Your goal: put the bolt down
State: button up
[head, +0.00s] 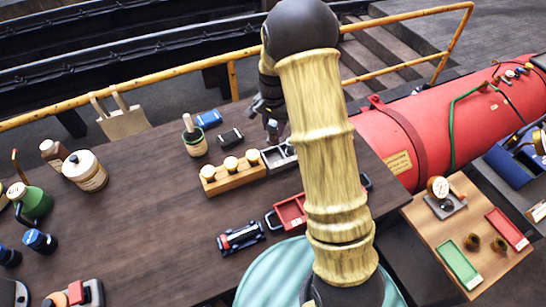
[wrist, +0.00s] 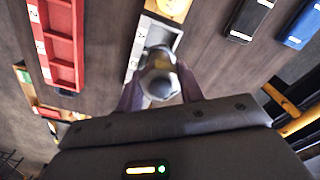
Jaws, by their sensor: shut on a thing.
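My gripper (head: 268,112) is above the wooden workbench (head: 150,235), partly hidden behind my arm in the head view. In the wrist view, my gripper (wrist: 160,88) is shut on a grey metal bolt (wrist: 158,75), whose hex end faces the camera. The bolt (head: 272,130) also shows below the fingers in the head view. A small grey tray with pale labels (wrist: 142,50) lies beneath and just beyond the bolt in the wrist view. This tray (head: 270,156) is partly covered by my arm in the head view. I cannot tell whether the bolt touches it.
A wooden rack (head: 232,180) with white-topped pieces stands left of the grey tray. A red divided tray (head: 290,214) lies nearer me. The bench's left-middle is clear.

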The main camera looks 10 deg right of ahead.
aim_at(273, 138)
jog(key=f+p, duration=0.1)
jog(key=f, duration=0.4)
jog(key=shift+w+f+p, duration=0.2)
jog(key=shift+f+p, duration=0.2)
jog(key=shift+a, duration=0.1)
jog(key=shift+s+r, duration=0.1)
jog(key=shift+s, duration=0.15)
notch_tip(273, 138, down, 3)
jog(key=shift+f+p, duration=0.1)
jog(key=shift+p, duration=0.5)
jog(key=shift+f, duration=0.55)
